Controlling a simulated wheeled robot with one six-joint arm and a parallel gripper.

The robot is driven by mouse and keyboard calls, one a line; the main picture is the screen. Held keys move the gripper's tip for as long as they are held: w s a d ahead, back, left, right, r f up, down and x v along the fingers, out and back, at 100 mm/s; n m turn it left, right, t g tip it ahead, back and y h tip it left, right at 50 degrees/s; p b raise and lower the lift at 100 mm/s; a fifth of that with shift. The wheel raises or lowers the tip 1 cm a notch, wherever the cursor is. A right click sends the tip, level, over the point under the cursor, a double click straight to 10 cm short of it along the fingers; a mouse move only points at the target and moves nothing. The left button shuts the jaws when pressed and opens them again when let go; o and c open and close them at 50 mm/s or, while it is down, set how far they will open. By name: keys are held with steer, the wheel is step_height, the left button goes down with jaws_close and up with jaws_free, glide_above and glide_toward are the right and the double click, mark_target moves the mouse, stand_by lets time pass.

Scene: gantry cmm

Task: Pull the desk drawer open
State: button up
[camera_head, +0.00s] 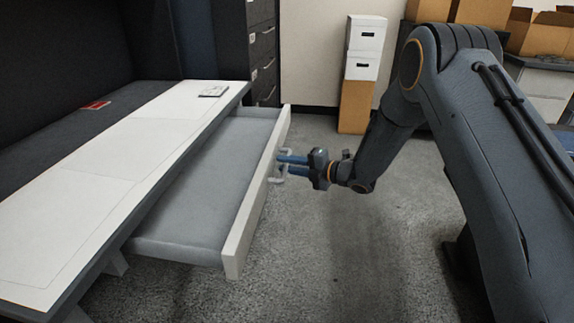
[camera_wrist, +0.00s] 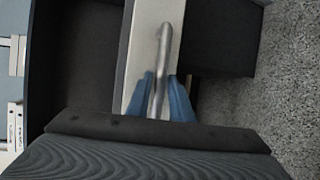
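The desk drawer (camera_head: 205,185) stands well out from under the white desk top (camera_head: 110,150), its grey, empty inside showing. Its pale front panel (camera_head: 257,195) carries a metal bar handle (camera_head: 284,153). My gripper (camera_head: 284,165) is at the handle, its blue fingers on either side of the bar. In the wrist view the handle (camera_wrist: 163,60) runs between the two fingers, which look closed on it. The exact contact is too small to make out.
A small pale item (camera_head: 213,91) and a red item (camera_head: 95,105) lie on the desk. A dark filing cabinet (camera_head: 262,50) stands behind the drawer. Stacked boxes (camera_head: 359,75) stand at the back. The carpet in front of the drawer is clear.

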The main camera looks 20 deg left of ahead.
steer(key=v, duration=0.7)
steer(key=shift+d, duration=0.4)
steer(key=shift+s+r, duration=0.1)
